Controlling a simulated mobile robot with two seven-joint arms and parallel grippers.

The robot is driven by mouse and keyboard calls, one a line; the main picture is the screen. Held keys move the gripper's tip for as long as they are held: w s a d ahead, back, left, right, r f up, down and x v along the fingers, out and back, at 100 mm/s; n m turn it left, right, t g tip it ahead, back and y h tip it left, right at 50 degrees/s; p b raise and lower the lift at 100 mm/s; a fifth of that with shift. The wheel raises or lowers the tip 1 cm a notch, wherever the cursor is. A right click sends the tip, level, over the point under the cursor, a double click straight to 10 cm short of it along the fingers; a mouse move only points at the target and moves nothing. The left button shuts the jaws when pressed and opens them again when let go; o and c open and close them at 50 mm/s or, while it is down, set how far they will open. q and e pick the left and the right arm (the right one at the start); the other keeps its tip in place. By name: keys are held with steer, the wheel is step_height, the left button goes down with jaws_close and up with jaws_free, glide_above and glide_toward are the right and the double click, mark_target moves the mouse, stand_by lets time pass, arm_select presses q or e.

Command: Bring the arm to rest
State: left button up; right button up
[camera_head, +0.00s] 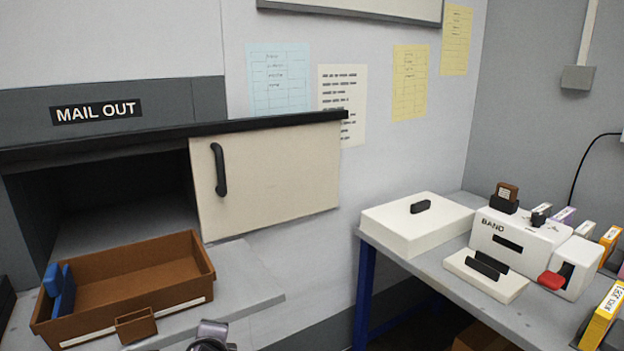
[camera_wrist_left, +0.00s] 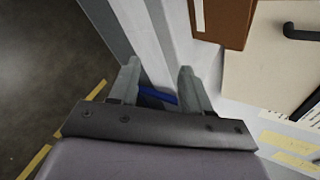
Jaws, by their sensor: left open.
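My left gripper (camera_wrist_left: 158,82) shows in the left wrist view with its two fingers spread apart and nothing between them. Beyond the fingers are a grey ledge edge and a blue bar. In that view the brown tray (camera_wrist_left: 222,22) is at the top, to the right of the fingers and apart from them. In the head view a small grey metallic part at the bottom edge, just below the brown tray (camera_head: 190,257), seems to be mine. My right gripper is in neither view.
The tray holds blue pieces (camera_head: 60,290) at its left end, beside the dark MAIL OUT opening (camera_head: 110,190). A cream door (camera_head: 270,175) with a black handle is right of it.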

arm_select(q)
steer(key=s+a+f+n+g+h, duration=0.1)
steer(key=s+f+n+g, duration=0.1)
steer(key=s+n, duration=0.65)
steer(key=s+a+f+n+g+h, duration=0.2)
steer(key=s+f+n+g, duration=0.1)
steer(key=s, duration=1)
steer(key=s+a+f+n+g+h, duration=0.15)
steer(key=s+n, duration=0.35)
steer(key=s, duration=0.6)
steer(key=w+d+f+t, duration=0.1)
steer(key=w+f+t, duration=0.2)
steer(key=f, duration=0.1)
steer(key=w+d+f+t+h, duration=0.1)
steer(key=w+d+f+t, duration=0.1)
steer(key=f, duration=0.3)
steer(key=shift+w+d+f+t, duration=0.25)
steer(key=shift+w+t, duration=0.15)
steer(key=shift+t, duration=0.25)
